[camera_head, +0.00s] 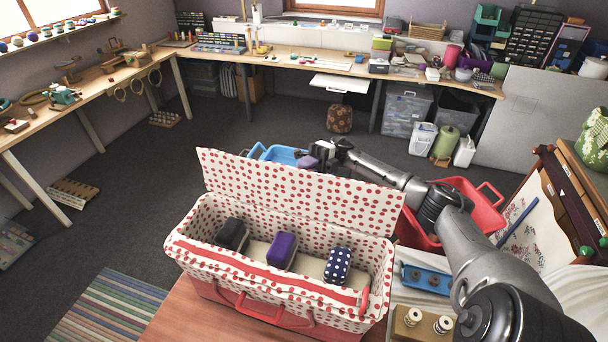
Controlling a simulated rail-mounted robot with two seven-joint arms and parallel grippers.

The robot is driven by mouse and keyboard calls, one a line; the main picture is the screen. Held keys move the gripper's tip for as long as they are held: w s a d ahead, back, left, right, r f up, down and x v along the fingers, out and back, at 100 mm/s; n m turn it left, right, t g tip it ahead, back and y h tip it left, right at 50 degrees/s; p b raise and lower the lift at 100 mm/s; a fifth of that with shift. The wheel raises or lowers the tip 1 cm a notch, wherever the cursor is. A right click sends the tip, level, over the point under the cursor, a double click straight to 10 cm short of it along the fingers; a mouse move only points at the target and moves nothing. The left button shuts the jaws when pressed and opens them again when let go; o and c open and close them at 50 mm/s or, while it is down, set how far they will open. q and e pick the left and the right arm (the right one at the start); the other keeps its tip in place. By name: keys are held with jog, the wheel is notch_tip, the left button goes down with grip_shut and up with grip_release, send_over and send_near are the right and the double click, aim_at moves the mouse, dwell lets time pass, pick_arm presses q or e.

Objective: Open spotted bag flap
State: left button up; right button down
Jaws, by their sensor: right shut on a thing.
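The spotted bag (180,243), white with red dots and red trim, stands on a wooden surface in the head view. Its flap (262,185) is raised, standing up along the back side, so the inside shows. Inside are a dark grey block (232,235), a purple block (282,250) and a navy block with white dots (338,266). My right gripper (312,162) is at the flap's upper edge, shut on the flap; its fingertips are partly hidden there. My left gripper is not in view.
Behind the flap are a blue basket (258,152) and a red bin (490,212), which my right arm crosses. A blue tray (428,279) and a wooden block with thread spools (410,318) sit right of the bag.

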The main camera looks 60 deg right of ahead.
jog(key=shift+d, duration=0.15)
jog(key=shift+f, duration=0.1)
jog(key=c, duration=1.1)
grip_release()
jog(key=shift+b+v, duration=6.05)
jog(key=shift+v, duration=0.85)
jog(key=shift+f, duration=0.1)
